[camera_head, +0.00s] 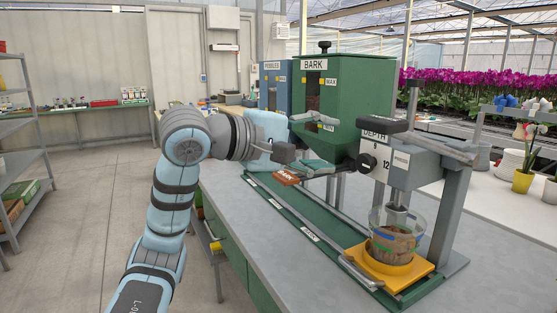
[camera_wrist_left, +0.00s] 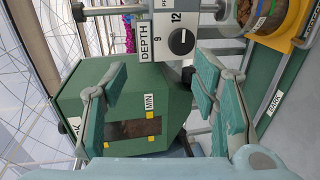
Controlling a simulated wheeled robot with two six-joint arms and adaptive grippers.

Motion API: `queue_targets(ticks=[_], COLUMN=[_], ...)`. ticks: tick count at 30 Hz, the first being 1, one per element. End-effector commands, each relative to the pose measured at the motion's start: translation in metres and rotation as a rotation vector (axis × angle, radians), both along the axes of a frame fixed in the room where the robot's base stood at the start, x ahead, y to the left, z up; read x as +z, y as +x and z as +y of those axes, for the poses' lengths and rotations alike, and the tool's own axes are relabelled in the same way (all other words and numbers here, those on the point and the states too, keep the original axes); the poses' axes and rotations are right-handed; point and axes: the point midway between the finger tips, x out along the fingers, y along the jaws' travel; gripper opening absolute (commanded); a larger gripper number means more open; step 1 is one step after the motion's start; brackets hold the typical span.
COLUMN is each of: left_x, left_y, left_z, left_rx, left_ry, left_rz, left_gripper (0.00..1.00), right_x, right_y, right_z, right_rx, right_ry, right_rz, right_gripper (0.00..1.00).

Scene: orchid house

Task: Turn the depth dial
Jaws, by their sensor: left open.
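The depth dial (camera_head: 368,162) is a round black knob on a white plate marked DEPTH, on the front of the grey press. In the left wrist view the dial (camera_wrist_left: 181,41) shows a white pointer line, with the numbers 9 and 12 beside it. My left gripper (camera_head: 336,145) is open and empty, to the left of the dial and apart from it. In the left wrist view the green finger pads of my left gripper (camera_wrist_left: 160,78) stand wide apart, with the dial beyond the gap. My right gripper is not in view.
A green BARK hopper (camera_head: 355,100) stands behind my left gripper. The press lever (camera_head: 430,140) sticks out above the dial. Below it, a clear pot (camera_head: 404,222) of bark sits on a yellow base (camera_head: 418,268). The grey bench top (camera_head: 262,238) is bare at the front.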

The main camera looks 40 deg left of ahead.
Motion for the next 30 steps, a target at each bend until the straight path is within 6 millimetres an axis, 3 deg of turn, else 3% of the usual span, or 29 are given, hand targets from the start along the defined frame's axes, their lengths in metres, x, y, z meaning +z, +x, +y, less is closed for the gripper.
queue_targets(ticks=[17, 21, 25, 30], left_x=[-0.003, -0.002, -0.001, 0.0], left_y=[-0.057, -0.07, -0.076, -0.077], left_z=[0.02, 0.025, 0.026, 0.026], left_rx=[0.003, 0.002, 0.0, 0.0], left_ry=[0.001, 0.001, -0.001, -0.001], left_rz=[0.0, 0.001, 0.001, 0.001], left_gripper=[0.54, 0.54, 0.54, 0.54], right_x=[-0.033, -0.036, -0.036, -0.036], right_y=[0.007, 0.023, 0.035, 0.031], right_z=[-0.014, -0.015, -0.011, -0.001], right_rx=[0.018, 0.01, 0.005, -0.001], right_ry=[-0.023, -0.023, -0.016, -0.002], right_rz=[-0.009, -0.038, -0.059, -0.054], right_gripper=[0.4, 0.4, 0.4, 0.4])
